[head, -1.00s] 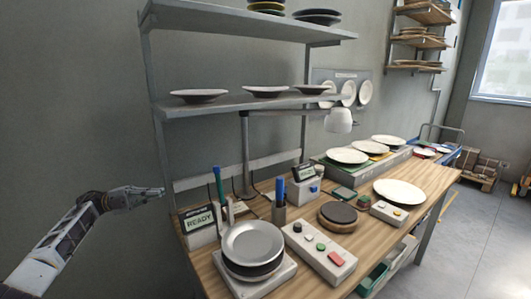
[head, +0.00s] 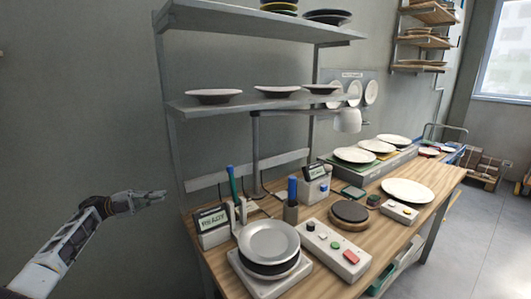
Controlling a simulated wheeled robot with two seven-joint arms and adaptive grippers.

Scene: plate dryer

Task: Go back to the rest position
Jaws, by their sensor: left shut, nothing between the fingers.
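My left gripper (head: 150,198) is at the left of the head view, shut and empty. It hangs in free air beside the left end of the wooden workbench (head: 385,228), apart from the bench and the shelf frame. My right gripper is not in view.
A plate stack (head: 268,243) sits on a white base at the bench's near left corner. A READY display (head: 212,224), a button box (head: 337,248) and a round dark pad (head: 349,211) stand nearby. Shelves (head: 250,103) with plates rise behind. The floor (head: 470,245) at right is clear.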

